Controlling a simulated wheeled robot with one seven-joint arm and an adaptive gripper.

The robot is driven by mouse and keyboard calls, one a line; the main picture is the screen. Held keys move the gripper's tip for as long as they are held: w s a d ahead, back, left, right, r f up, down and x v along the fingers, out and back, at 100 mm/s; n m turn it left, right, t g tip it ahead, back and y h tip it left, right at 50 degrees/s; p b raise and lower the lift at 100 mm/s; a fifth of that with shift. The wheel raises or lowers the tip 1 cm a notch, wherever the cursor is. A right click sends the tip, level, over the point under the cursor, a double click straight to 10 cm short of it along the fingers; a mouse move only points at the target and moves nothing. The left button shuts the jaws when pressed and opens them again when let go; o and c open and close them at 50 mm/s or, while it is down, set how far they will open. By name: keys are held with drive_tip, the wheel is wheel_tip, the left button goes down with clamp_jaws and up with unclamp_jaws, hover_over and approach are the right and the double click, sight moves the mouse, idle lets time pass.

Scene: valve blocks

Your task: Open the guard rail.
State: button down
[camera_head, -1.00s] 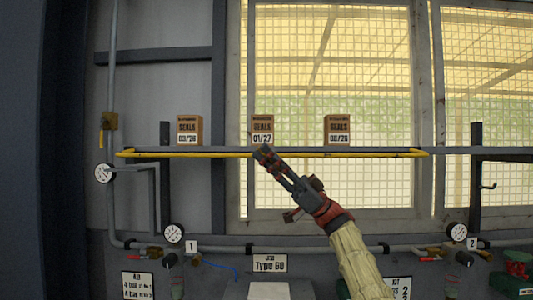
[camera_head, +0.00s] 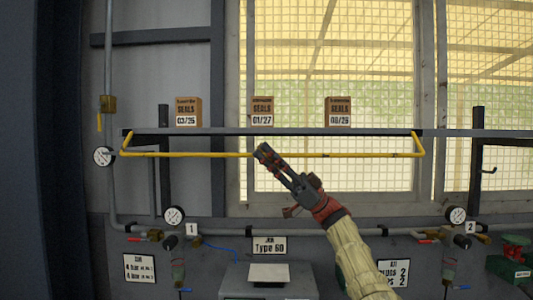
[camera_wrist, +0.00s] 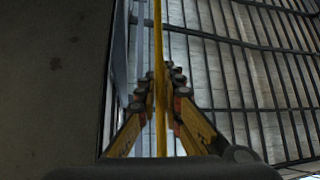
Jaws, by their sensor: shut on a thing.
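The guard rail (camera_head: 335,155) is a yellow bar with short end arms. It spans the front of the shelf (camera_head: 290,132), and its long bar now sits below the shelf edge in the head view. My gripper (camera_head: 262,152) is shut on the bar left of its middle. In the wrist view the rail (camera_wrist: 158,50) runs between the fingers of my gripper (camera_wrist: 161,88), which close on it from both sides. The fingertips hide a short piece of the bar.
Three brown seal boxes stand on the shelf, marked 03/26 (camera_head: 188,112), 01/27 (camera_head: 262,112) and 08/28 (camera_head: 339,112). Pipes with gauges (camera_head: 174,215) and valves run below. A grey box (camera_head: 268,280) stands low in the middle. A mesh window is behind.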

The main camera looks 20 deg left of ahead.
drive_tip(key=shift+f, duration=0.2)
drive_tip(key=c, duration=2.4)
unclamp_jaws()
drive_tip(key=o, duration=0.5)
drive_tip(key=shift+r, duration=0.15)
drive_tip(key=shift+d, duration=0.1)
drive_tip(key=v, duration=1.2)
